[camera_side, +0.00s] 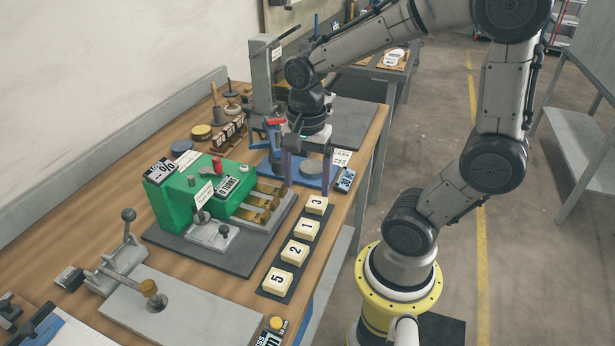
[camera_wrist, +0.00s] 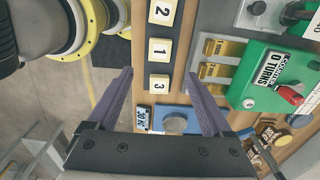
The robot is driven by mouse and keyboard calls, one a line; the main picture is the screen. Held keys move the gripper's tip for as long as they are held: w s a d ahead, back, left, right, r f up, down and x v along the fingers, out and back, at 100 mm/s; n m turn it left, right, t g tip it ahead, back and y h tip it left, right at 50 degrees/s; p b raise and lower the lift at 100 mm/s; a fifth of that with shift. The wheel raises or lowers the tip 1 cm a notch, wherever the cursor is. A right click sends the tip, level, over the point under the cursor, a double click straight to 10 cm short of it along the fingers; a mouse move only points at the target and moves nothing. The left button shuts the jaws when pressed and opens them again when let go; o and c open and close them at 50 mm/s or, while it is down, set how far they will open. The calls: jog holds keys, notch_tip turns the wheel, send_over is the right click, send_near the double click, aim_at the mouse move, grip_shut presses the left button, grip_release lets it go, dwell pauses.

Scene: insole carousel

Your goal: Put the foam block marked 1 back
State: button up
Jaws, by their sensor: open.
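The foam block marked 1 (camera_side: 307,229) is a cream block with a black numeral on a dark strip (camera_side: 266,293), between the block marked 3 (camera_side: 317,205) and the block marked 2 (camera_side: 294,251). In the wrist view, block 1 (camera_wrist: 160,49) lies just beyond block 3 (camera_wrist: 160,83). My gripper (camera_side: 306,184) is open and empty, pointing down above the blue plate (camera_side: 262,170) past the strip's far end. Its fingers (camera_wrist: 160,74) show spread on either side in the wrist view.
A green machine (camera_side: 172,205) with brass slots (camera_side: 252,214) and a red knob stands left of the strip. A metal plate with a lever is at the front. Stamps and a tall press stand behind. The bench edge runs close along the strip's right side.

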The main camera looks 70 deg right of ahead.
jog(key=s+a+r+n+t, duration=0.2)
jog(key=r+n, duration=0.1)
jog(key=n, duration=0.6)
jog(key=s+a+r+n+t, duration=0.2)
jog(key=s+r+n+t, duration=0.1)
jog(key=n, duration=0.6)
jog(key=shift+a+r+t, duration=0.25)
jog(key=shift+r+t, duration=0.05)
jog(key=shift+r, duration=0.45)
